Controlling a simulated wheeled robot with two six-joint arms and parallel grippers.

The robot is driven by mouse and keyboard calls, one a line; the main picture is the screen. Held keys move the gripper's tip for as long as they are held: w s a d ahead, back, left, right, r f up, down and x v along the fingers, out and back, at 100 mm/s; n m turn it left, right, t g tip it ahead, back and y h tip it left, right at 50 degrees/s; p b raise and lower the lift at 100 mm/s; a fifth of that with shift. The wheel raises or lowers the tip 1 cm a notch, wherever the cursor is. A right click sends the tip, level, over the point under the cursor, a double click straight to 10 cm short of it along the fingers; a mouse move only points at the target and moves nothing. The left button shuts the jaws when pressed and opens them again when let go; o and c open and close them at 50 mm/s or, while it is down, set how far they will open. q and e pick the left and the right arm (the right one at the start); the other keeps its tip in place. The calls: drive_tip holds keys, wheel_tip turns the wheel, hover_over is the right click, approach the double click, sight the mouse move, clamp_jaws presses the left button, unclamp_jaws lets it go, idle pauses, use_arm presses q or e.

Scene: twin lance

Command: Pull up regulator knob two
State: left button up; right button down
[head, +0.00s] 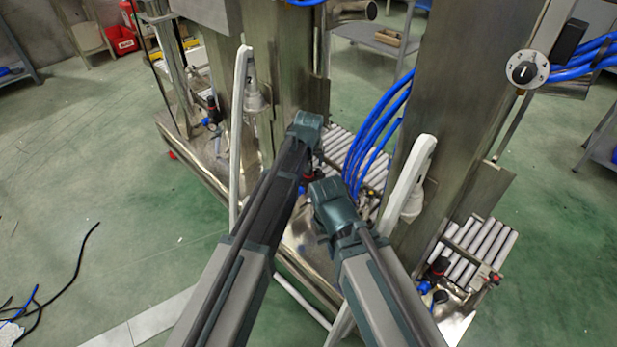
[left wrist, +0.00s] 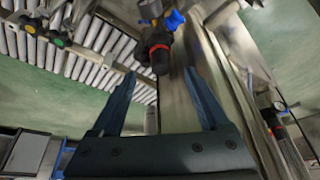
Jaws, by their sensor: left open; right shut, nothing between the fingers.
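A regulator with a black knob and a red ring (left wrist: 159,48) shows at the top centre of the left wrist view, with blue fittings beside it. My left gripper (left wrist: 160,73) is open, its two fingers spread either side of the knob end, which appears just beyond the fingertips. I cannot tell the exact gap. In the head view the left arm reaches the middle of the machine, and its wrist largely hides this regulator. My right gripper (head: 331,232) is shut and empty beside the left one, mostly hidden by its own wrist. Another regulator (head: 439,267) stands at the right, and one (head: 213,110) at the left.
White upright handles (head: 240,130) and (head: 408,185) rise close to both arms. Blue hoses (head: 377,130) hang behind the grippers. Steel columns and rollers (head: 480,250) crowd the machine. A round dial (head: 527,69) is at upper right. The green floor at left is mostly clear.

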sight(309, 175)
use_arm(q)
drive_tip(key=b+x, duration=0.6)
drive_tip(key=x, duration=0.2)
drive_tip(key=shift+r, duration=0.1)
clamp_jaws()
idle(1.2)
